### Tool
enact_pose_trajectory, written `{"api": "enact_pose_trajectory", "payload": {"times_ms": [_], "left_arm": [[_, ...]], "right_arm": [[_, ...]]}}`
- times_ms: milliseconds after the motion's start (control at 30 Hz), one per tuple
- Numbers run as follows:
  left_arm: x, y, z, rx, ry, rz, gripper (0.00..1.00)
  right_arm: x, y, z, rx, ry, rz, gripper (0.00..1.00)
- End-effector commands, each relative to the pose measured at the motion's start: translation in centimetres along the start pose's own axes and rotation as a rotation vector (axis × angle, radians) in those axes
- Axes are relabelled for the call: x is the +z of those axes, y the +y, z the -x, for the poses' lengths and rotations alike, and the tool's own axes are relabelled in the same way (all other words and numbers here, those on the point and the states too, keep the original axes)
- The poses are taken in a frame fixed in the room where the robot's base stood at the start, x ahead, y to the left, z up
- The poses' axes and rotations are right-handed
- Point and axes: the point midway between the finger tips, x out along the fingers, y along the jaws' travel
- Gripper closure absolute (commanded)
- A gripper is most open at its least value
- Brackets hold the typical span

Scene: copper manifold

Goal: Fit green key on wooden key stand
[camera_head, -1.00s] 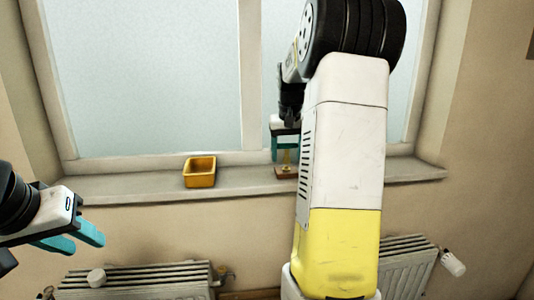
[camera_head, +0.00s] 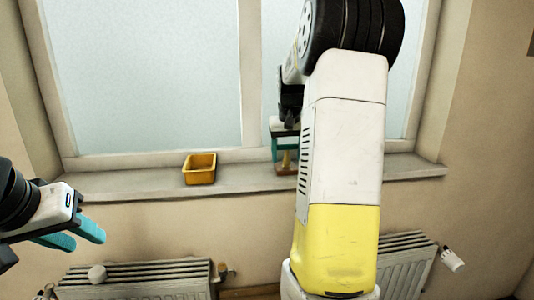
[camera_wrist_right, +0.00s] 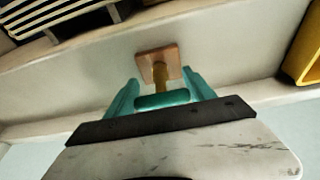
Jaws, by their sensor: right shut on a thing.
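The wooden key stand (camera_wrist_right: 158,64) shows in the right wrist view as a small wooden block with a yellowish-brown post. In the head view the stand (camera_head: 286,170) sits on the windowsill, partly hidden by my right arm. My right gripper (camera_wrist_right: 160,80) has its teal fingers apart on either side of the post. A green bar (camera_wrist_right: 163,100), which looks like the green key, spans between them at the post's end. Its color nearly matches the fingers, and I cannot tell whether it is around the post. My left gripper (camera_head: 88,236) is open and empty, below the sill.
A yellow-orange bin (camera_head: 200,169) stands on the windowsill (camera_head: 125,184), left of the stand. The sill between them is clear. The window is close behind. Radiators (camera_head: 140,276) are below the sill. My right arm covers the sill's right part in the head view.

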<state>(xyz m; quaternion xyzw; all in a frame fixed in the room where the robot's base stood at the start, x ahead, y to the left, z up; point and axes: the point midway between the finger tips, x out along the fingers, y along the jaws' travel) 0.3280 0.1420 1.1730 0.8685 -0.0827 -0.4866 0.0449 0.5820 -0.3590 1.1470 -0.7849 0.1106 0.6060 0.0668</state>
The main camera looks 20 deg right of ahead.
Motion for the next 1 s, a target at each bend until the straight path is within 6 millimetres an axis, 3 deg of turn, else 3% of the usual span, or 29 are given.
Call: {"api": "enact_pose_trajectory", "payload": {"times_ms": [267, 300, 400, 767, 1000], "left_arm": [[0.0, 0.0, 0.0, 0.0, 0.0, 0.0, 0.64], [0.0, 0.0, 0.0, 0.0, 0.0, 0.0, 0.64], [0.0, 0.0, 0.0, 0.0, 0.0, 0.0, 0.64], [0.0, 0.0, 0.0, 0.0, 0.0, 0.0, 0.64], [0.0, 0.0, 0.0, 0.0, 0.0, 0.0, 0.64]], "right_arm": [[0.1, 0.0, -0.4, 0.0, 0.0, 0.0, 0.79], [0.1, 0.0, -0.4, 0.0, 0.0, 0.0, 0.34], [0.1, 0.0, -0.4, 0.0, 0.0, 0.0, 0.14], [0.1, 0.0, -0.1, 0.0, 0.001, 0.0, 0.12], [0.0, 0.0, 3.5, -0.001, 0.005, 0.0, 0.12]]}}
